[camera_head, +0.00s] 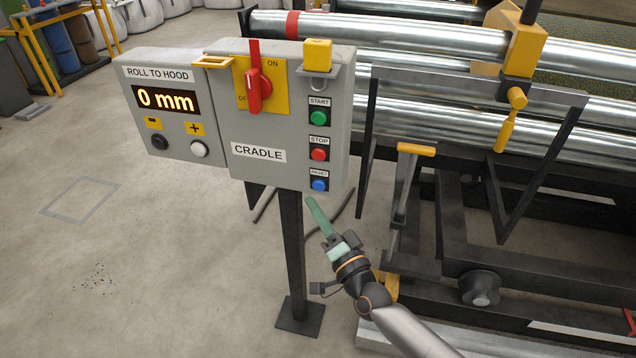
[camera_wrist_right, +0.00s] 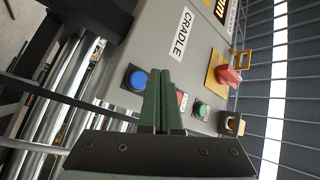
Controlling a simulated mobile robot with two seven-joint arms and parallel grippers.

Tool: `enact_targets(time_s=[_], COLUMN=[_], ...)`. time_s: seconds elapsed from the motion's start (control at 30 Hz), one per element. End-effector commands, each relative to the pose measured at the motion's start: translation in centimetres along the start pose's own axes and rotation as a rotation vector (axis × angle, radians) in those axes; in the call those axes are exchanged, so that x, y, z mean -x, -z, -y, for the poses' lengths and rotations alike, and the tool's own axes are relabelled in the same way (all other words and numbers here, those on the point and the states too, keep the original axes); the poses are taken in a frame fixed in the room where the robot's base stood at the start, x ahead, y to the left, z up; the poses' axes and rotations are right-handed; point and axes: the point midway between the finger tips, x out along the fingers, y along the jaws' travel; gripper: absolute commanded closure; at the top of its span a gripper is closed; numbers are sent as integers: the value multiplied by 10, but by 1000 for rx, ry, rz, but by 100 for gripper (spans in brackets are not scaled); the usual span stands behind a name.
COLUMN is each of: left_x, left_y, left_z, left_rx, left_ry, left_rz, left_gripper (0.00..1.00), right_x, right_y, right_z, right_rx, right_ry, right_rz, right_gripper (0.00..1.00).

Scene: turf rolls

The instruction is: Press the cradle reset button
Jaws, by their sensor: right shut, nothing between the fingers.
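The blue reset button (camera_head: 319,185) is the lowest of three buttons on the right side of the grey cradle panel (camera_head: 258,120). My right gripper (camera_head: 312,203) is shut and empty, its green fingers pointing up just below and in front of the reset button. In the right wrist view the blue button (camera_wrist_right: 137,79) shows just left of the closed fingertips (camera_wrist_right: 161,72). A gap or contact with the panel cannot be told. The left gripper is not in view.
Above the reset button are the red stop button (camera_head: 319,155) and green start button (camera_head: 319,118). A red rotary switch (camera_head: 254,88) and yellow padlock (camera_head: 317,55) sit higher. The roll-to-hood box (camera_head: 168,105) adjoins at left. Metal rollers and a dark frame (camera_head: 470,230) stand at right.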

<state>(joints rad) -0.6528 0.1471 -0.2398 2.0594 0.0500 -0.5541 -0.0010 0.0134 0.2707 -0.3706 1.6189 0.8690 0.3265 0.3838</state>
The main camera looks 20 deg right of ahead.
Motion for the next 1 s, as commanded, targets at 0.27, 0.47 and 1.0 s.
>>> enact_targets(time_s=[0.27,0.47,1.0], left_x=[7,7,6], left_y=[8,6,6], left_z=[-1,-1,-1], left_rx=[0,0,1], left_ry=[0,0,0], left_rz=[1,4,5], left_gripper=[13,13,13], right_x=[16,18,18], right_y=[-11,-13,-13], right_z=[12,13,13], right_rx=[1,1,1], right_ry=[-1,0,0], right_rz=[0,0,0], right_gripper=[100,100,100])
